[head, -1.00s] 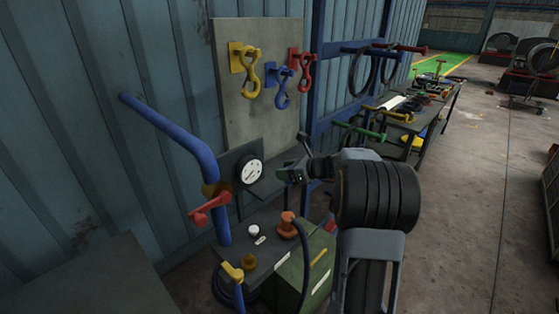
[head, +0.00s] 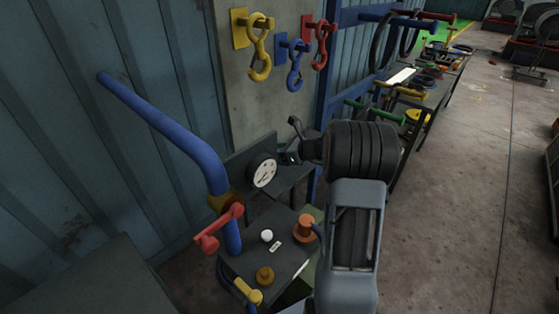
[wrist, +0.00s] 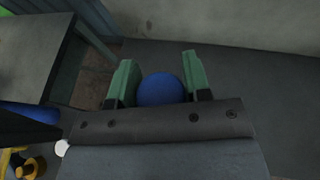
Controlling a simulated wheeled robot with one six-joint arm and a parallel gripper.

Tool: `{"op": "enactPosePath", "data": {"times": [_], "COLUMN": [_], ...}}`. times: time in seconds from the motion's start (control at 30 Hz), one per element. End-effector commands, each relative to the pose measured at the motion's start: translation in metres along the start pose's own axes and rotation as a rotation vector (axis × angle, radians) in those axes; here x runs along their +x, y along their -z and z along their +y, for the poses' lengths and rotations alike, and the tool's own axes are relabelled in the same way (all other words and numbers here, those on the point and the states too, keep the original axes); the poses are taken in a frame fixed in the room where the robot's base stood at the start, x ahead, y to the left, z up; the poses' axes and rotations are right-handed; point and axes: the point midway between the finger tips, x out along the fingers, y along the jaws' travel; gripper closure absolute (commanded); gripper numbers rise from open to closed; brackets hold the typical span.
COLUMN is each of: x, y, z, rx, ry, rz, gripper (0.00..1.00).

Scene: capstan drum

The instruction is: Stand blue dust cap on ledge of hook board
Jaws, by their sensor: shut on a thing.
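In the wrist view, the blue dust cap (wrist: 161,90) shows as a round blue shape between the two green fingers of my gripper (wrist: 157,75), which is shut on it. The dark grey ledge (wrist: 245,85) spreads below and to the right of the fingers. The pale hook board (wrist: 245,22) rises beyond it. In the head view, my gripper (head: 290,158) is over the ledge (head: 288,180), at the foot of the hook board (head: 280,103). The cap is hidden there by my gripper and arm. I cannot tell whether it touches the ledge.
A dial gauge (head: 263,171) stands just left of my gripper. Yellow (head: 259,55), blue (head: 294,68) and red hooks (head: 320,45) hang above. A blue pipe (head: 165,125) with a red lever (head: 218,230) is at left. A dark cabinet top (head: 255,250) carries knobs.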

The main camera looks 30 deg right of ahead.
Motion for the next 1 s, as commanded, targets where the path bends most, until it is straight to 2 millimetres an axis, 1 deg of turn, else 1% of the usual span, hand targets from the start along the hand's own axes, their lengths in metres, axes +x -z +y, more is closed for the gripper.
{"op": "enactPosePath", "data": {"times": [0.17, 0.3, 0.4, 0.5, 0.87, 0.9, 1.0], "x": [0.005, 0.013, 0.017, 0.019, 0.021, 0.021, 0.020], "y": [0.012, 0.028, 0.037, 0.041, 0.044, 0.044, 0.043], "z": [0.000, 0.001, 0.001, 0.001, 0.001, 0.001, 0.001], "rx": [0.001, 0.002, 0.000, -0.001, -0.002, -0.002, -0.002], "ry": [-0.001, -0.003, -0.003, -0.003, -0.004, -0.004, -0.004], "rz": [0.001, 0.001, 0.000, 0.000, 0.000, 0.000, 0.000], "gripper": [0.78, 0.78, 0.78, 0.78, 0.78, 0.55, 0.45]}}
